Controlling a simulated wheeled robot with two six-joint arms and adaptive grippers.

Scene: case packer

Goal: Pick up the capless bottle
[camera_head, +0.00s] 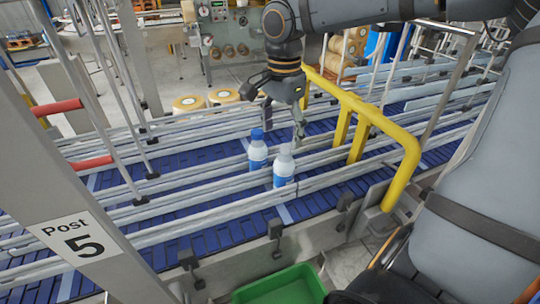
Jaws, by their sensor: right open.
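Two bottles stand upright on the blue conveyor between its rails. The nearer bottle (284,168) has a white top with no blue cap and a blue label low on its body. The other bottle (257,152) has a blue cap and stands just behind it to the left. My right gripper (283,122) hangs above and behind the bottles, fingers pointing down and spread open. It is empty, with one finger close behind the capless bottle's top; I cannot tell whether they touch. My left gripper is not in view.
A yellow guard rail (385,122) stands right of the bottles. Metal rails (150,210) run along the conveyor. A post marked "Post 5" (80,240) stands at left. A green bin (285,287) sits below the conveyor's near edge.

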